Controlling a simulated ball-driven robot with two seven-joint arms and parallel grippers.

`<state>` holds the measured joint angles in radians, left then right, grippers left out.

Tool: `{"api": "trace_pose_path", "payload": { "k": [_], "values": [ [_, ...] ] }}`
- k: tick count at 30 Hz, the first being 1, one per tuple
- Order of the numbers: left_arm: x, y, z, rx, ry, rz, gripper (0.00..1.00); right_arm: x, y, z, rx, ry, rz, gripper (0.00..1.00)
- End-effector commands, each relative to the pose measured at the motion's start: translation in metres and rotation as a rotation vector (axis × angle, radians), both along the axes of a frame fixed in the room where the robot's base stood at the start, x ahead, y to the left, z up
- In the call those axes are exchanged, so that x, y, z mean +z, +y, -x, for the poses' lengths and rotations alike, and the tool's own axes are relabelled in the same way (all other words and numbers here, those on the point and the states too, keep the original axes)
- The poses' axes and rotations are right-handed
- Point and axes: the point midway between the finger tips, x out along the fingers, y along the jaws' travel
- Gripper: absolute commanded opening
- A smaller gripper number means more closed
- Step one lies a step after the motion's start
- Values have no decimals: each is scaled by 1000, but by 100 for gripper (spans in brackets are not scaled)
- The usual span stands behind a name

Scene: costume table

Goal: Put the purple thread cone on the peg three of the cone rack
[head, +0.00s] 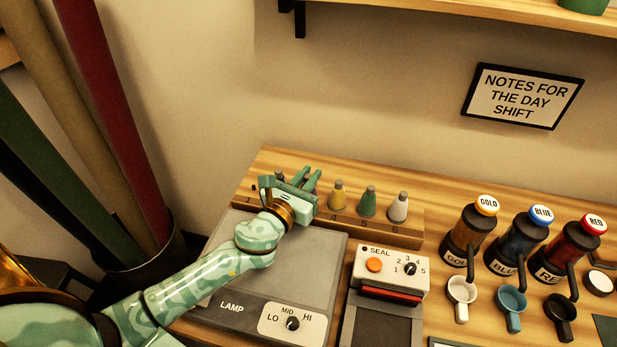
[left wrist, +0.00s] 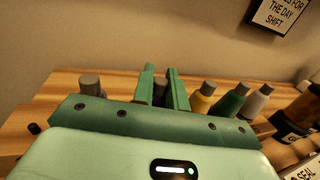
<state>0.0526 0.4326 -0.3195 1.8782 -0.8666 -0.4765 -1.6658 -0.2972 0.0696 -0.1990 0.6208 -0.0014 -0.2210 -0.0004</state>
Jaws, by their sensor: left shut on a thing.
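The cone rack (head: 408,236) is a wooden block with numbered places along the back of the table. My left gripper (head: 307,178) is over the rack between place 1 and the yellow cone, around peg three, which its body hides. In the left wrist view its green fingers (left wrist: 160,76) are shut on a dark-topped cone (left wrist: 160,90), taken to be the purple thread cone. The cone's colour hardly shows, its lower part is hidden, and I cannot tell whether it is on the peg. My right gripper is not in view.
A yellow cone (head: 338,198), a green cone (head: 368,201) and a pale cone (head: 398,207) stand to the right. A grey-topped cone (left wrist: 90,84) stands left of the fingers. Peg one (head: 254,187) is bare. A lamp panel (head: 235,290) and sealer (head: 390,275) lie in front.

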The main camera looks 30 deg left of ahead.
Motion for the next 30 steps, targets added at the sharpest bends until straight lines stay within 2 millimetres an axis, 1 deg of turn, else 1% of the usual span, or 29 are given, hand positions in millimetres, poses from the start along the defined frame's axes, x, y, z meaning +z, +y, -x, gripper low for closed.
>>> {"api": "trace_pose_path", "payload": {
  "k": [1,2,3,4,11,13,14,16,20,24,27,30],
  "values": [
    [-2,0,0,0,0,0,0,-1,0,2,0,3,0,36],
    [-2,0,0,0,0,0,20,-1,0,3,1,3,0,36],
    [-1,0,0,0,0,0,31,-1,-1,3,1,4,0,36],
    [-1,0,0,0,-1,0,36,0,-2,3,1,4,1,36],
    [0,0,0,0,-1,0,36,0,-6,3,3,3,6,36],
    [2,0,0,-1,-2,0,36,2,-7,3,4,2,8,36],
    [3,0,1,-1,-2,0,36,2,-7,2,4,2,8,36],
    [2,0,9,-1,0,0,36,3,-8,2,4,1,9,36],
    [1,0,36,-2,2,1,36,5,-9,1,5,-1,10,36],
    [0,0,71,-1,3,0,36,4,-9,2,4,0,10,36],
    [1,0,92,-1,2,1,36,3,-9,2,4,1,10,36],
    [0,1,107,0,2,1,36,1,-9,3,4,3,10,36]
  ]
}}
